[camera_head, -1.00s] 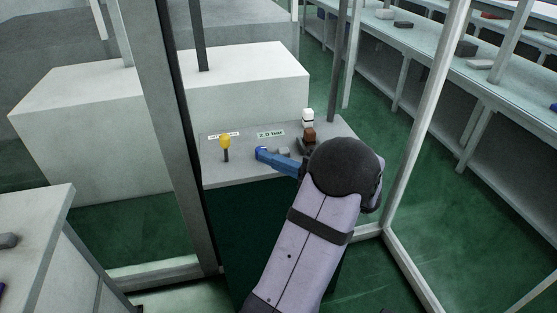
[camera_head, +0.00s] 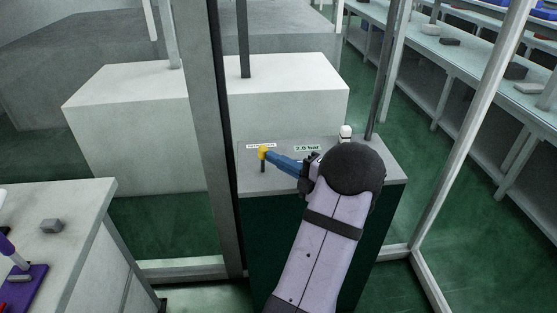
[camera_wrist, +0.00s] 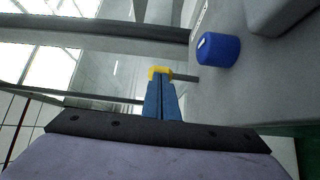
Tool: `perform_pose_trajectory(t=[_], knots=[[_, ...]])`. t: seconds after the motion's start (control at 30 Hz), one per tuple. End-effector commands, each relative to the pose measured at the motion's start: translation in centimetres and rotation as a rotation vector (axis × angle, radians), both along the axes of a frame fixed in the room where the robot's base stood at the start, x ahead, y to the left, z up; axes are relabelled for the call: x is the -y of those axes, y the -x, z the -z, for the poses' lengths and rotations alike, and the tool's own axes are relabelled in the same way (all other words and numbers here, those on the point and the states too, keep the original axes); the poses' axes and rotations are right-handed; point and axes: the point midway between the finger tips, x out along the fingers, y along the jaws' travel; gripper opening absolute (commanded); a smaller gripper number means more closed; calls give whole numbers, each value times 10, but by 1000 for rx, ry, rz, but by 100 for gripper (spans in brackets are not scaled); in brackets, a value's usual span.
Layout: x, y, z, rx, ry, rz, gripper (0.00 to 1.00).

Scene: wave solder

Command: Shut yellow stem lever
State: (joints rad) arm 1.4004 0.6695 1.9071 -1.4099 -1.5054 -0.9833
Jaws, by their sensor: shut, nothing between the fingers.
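The yellow stem lever (camera_head: 263,152) stands on the grey top of a dark green cabinet, a yellow knob on a short dark stem, roughly upright. My gripper (camera_head: 271,156) has its blue fingers shut with nothing between them. Their tips are at the right side of the knob in the head view; I cannot tell whether they touch it. In the wrist view the yellow knob (camera_wrist: 160,71) shows just past the fingertips (camera_wrist: 160,80), partly hidden by them, with its grey stem running right.
A blue cylinder (camera_wrist: 218,49) stands on the grey top beside the lever. White labels (camera_head: 307,148) lie behind the lever, and a white-topped object (camera_head: 346,131) is behind my wrist. A grey frame post (camera_head: 222,140) rises left of the cabinet.

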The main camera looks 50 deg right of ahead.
Motion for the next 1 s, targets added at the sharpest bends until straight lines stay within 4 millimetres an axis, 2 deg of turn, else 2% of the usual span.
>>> perform_pose_trajectory(t=[0.67,1.0], knots=[[-4,-4,-4,-57,59,-1,0],[-12,-12,-8,-159,165,-3,0]])
